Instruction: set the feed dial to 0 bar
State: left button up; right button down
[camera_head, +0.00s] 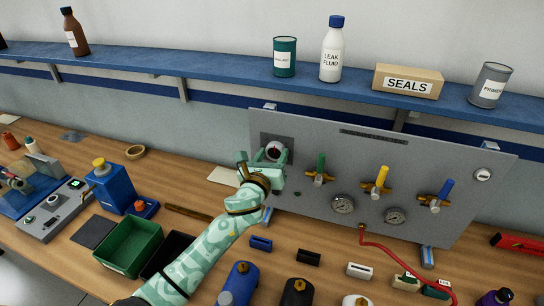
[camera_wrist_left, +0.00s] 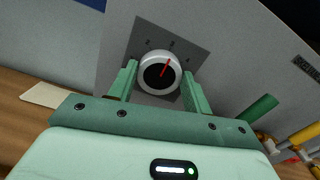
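The feed dial (camera_wrist_left: 152,75) is a round knob with a white rim, a dark face and a red pointer line, on a dark grey plate at the panel's upper left. The dial also shows in the head view (camera_head: 275,151), partly covered by my gripper. My left gripper (camera_wrist_left: 160,75) is open, with one green finger on each side of the dial. I cannot tell whether the fingers touch it. My right gripper is out of view.
The grey panel (camera_head: 330,160) carries green (camera_head: 321,166), yellow (camera_head: 381,177) and blue (camera_head: 443,191) valve handles to the dial's right, with gauges (camera_head: 343,204) below. A blue shelf (camera_head: 230,75) overhangs it. Green (camera_head: 130,245) and black bins and bottles stand on the bench.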

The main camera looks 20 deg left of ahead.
pick_arm(q)
jog(key=shift+c, duration=1.2)
